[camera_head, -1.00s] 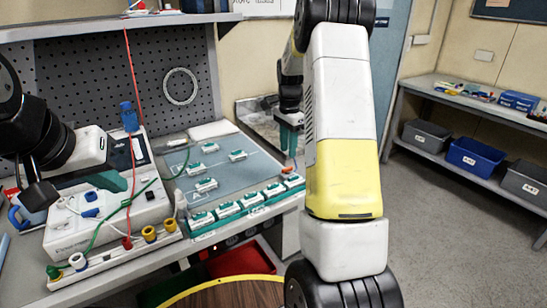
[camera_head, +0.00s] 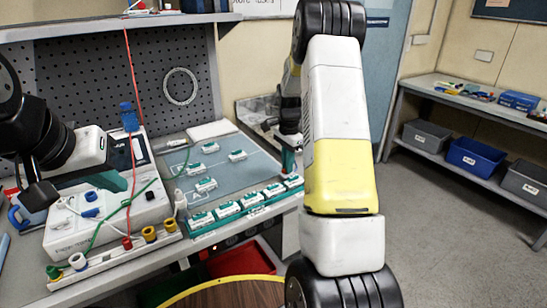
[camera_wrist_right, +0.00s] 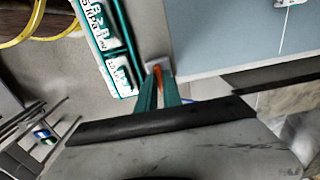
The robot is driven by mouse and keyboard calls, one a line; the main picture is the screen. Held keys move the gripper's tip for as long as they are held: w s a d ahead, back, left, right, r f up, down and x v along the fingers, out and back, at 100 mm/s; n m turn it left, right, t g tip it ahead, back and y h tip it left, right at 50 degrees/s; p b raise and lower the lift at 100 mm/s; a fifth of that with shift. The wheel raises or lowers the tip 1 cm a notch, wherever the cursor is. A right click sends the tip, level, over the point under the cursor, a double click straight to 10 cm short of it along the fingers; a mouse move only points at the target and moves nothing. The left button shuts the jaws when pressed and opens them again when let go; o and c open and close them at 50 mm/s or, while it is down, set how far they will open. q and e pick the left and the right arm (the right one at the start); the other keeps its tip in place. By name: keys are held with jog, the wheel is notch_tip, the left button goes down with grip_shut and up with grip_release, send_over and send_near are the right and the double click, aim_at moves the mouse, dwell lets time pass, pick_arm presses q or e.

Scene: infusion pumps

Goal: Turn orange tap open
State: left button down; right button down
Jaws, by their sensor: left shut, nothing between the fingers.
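The orange tap (camera_wrist_right: 157,68) shows in the right wrist view at the end of the row of white-and-teal stopcocks (camera_wrist_right: 118,75). My right gripper (camera_wrist_right: 157,76) has its two green fingers on either side of the tap's orange part, with a narrow gap between them. I cannot tell whether they press on it. In the head view the right gripper (camera_head: 288,160) is low at the rack's right end, partly hidden by my right arm. The orange tap is hidden there. My left gripper (camera_head: 110,181) is shut and empty above the white pump device (camera_head: 120,212).
A blue-grey mat (camera_head: 228,170) with several stopcocks lies behind the teal rack (camera_head: 240,214). Red and yellow caps and tubes are at the left. A side bench (camera_head: 480,108) with bins stands at the right.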

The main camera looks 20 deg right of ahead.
dwell(0.4)
jog(key=n, duration=0.5)
jog(key=shift+n, duration=2.5)
jog(key=c, duration=1.5)
grip_release()
jog(key=shift+r, duration=0.1)
